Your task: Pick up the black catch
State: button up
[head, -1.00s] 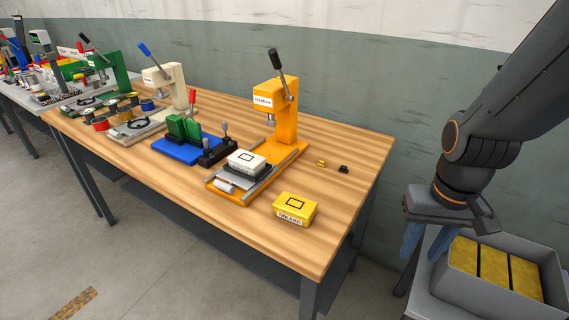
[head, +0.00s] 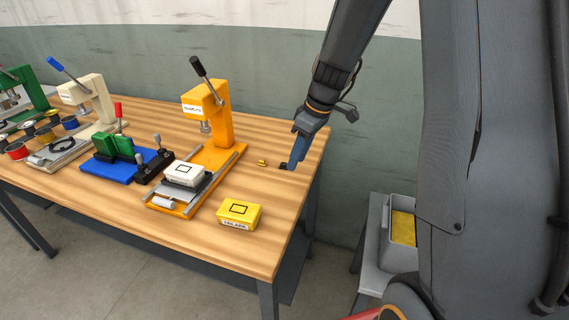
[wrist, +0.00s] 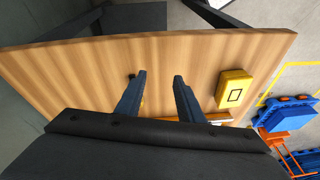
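The black catch (head: 284,165) is a small dark piece on the wooden table (head: 262,205), near its right edge. My gripper (head: 293,166) has blue fingers pointing down just beside it and partly in front of it in the head view. In the wrist view the fingers of my gripper (wrist: 159,77) are apart with nothing between them. There the black catch (wrist: 131,76) shows just outside the left fingertip. I cannot tell whether they touch.
A small yellow catch (head: 262,162) lies left of the black one. A yellow box (head: 239,215) stands near the front edge. An orange press (head: 222,120) with a white box (head: 184,174) stands to the left. A grey bin (head: 398,258) is off the table at right.

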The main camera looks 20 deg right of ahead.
aim_at(284, 163)
jog(key=w+d+n+y, duration=0.1)
jog(key=w+d+n, duration=0.15)
jog(key=w, duration=0.35)
jog(key=shift+n+t, duration=0.35)
jog(key=shift+t, duration=0.05)
jog(key=shift+w+a+r+p+x, duration=0.1)
jog(key=shift+a+p+x, duration=0.1)
jog(key=shift+p+x, duration=0.75)
jog(key=shift+w+a+r+p+x, duration=0.1)
jog(key=shift+a+p+x, duration=0.2)
jog(key=shift+x, duration=1.3)
jog(key=shift+w+a+r+p+x, duration=0.1)
jog(key=shift+p+x, duration=0.6)
jog(key=shift+x, duration=0.55)
grip_shut()
